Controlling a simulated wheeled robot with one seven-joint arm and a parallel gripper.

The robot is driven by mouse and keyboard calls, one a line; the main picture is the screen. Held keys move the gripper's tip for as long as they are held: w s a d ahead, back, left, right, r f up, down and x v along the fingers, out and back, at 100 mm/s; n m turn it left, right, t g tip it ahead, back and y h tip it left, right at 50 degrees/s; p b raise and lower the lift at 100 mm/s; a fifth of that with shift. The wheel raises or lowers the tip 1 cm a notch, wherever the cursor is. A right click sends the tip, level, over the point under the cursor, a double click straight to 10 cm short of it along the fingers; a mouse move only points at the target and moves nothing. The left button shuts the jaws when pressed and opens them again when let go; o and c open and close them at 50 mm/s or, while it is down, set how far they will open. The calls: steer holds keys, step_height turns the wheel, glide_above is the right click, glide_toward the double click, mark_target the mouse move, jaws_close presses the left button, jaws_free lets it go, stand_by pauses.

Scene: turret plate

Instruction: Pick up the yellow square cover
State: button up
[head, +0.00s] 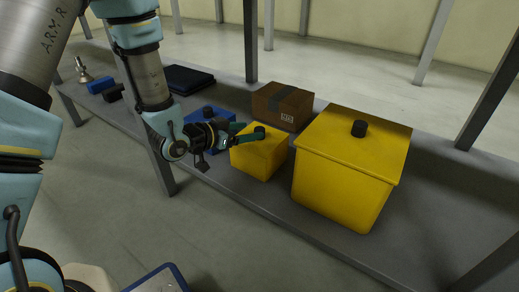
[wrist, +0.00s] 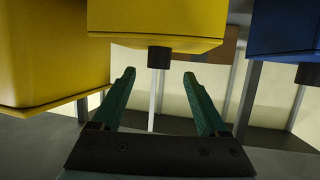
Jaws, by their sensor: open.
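A small yellow square box (head: 257,158) stands on the grey shelf, with a yellow cover (head: 268,143) bearing a black knob (head: 260,130). My gripper (head: 254,132) is open and empty at the small box's knob. In the wrist view the picture is upside down; the small box (wrist: 155,20) hangs at top with its knob (wrist: 159,58) between the green fingers (wrist: 159,73). Whether the fingers touch the knob, I cannot tell.
A blue box (head: 205,128) with a black knob stands left of the small yellow box, partly behind my gripper. A brown carton (head: 283,106) is behind. Shelf posts (head: 250,40) rise behind. The shelf's right end is clear.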

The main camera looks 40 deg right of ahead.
mark_target(255, 131)
steer(key=b+x, duration=0.2)
steer(key=x, duration=0.2)
steer(key=shift+s+d+f, duration=0.1)
steer(key=shift+f, duration=0.2)
steer(key=shift+d, duration=0.4)
jaws_close()
stand_by(0.8)
